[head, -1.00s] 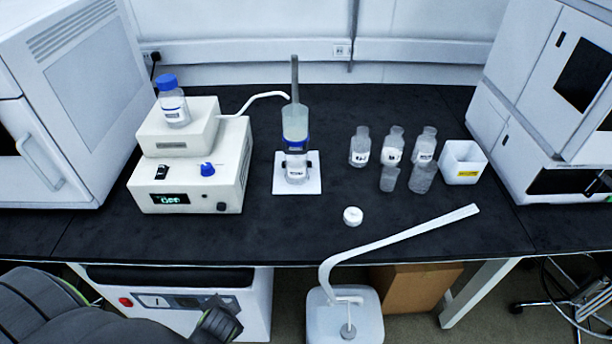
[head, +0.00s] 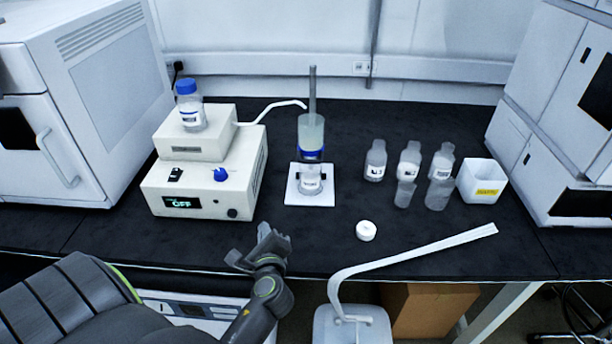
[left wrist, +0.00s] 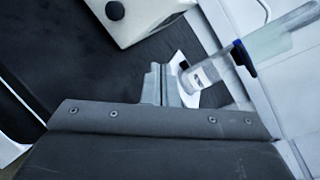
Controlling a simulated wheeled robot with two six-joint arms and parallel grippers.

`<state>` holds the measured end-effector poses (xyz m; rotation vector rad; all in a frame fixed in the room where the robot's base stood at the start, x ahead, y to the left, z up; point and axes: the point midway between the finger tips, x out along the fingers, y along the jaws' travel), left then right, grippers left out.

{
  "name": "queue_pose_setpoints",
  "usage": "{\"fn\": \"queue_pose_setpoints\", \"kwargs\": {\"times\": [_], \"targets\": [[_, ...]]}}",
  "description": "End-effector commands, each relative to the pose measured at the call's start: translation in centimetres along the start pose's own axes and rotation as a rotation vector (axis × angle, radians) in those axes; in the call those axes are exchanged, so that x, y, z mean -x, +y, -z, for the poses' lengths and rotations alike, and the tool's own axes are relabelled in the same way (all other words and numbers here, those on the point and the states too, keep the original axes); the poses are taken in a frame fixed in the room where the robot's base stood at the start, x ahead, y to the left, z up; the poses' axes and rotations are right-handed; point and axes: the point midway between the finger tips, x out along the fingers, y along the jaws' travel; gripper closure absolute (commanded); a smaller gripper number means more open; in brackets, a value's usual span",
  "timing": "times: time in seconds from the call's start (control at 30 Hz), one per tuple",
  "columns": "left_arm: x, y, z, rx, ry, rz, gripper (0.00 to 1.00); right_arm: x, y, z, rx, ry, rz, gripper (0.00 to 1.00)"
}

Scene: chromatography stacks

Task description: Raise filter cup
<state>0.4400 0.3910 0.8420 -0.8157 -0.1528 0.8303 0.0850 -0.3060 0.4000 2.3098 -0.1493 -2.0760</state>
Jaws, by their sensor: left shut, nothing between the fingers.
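The filter cup (head: 311,131) is a clear cylinder with a blue collar, standing upright on a glass bottle (head: 311,181) with a label. In the left wrist view the filter cup (left wrist: 270,42) shows tilted at the upper right, above the bottle (left wrist: 203,73). My left gripper (head: 262,240) is at the bench's front edge, lower left of the base plate, shut and empty; its fingers (left wrist: 162,84) also show in the left wrist view, apart from the bottle. My right gripper is out of view.
A white pump unit (head: 200,185) reading OFF stands left of the filter stand, with a blue-capped bottle (head: 190,108) on top. Several bottles (head: 409,160), a white bin (head: 482,181) and a white cap (head: 366,231) are to the right.

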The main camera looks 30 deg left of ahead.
Motion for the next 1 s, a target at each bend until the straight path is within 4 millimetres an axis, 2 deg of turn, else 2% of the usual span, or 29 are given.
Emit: {"fn": "queue_pose_setpoints", "kwargs": {"times": [0.1,0.2,0.4,0.57,0.87,1.0], "targets": [[-0.9,-2.9,1.6,-0.268,-0.034,0.118,1.00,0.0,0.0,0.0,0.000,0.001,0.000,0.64],[-1.2,-5.0,3.0,-0.472,-0.064,0.203,1.00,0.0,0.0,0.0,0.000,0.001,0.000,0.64],[-1.4,-7.5,5.0,-0.732,-0.106,0.307,1.00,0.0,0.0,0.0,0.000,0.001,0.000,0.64],[-1.4,-8.1,5.6,-0.798,-0.118,0.332,1.00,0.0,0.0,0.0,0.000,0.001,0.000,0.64],[-1.4,-8.1,5.6,-0.799,-0.118,0.332,1.00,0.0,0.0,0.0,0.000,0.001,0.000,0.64],[-2.2,-8.4,5.5,-0.800,-0.119,0.333,1.00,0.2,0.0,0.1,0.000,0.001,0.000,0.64]]}}
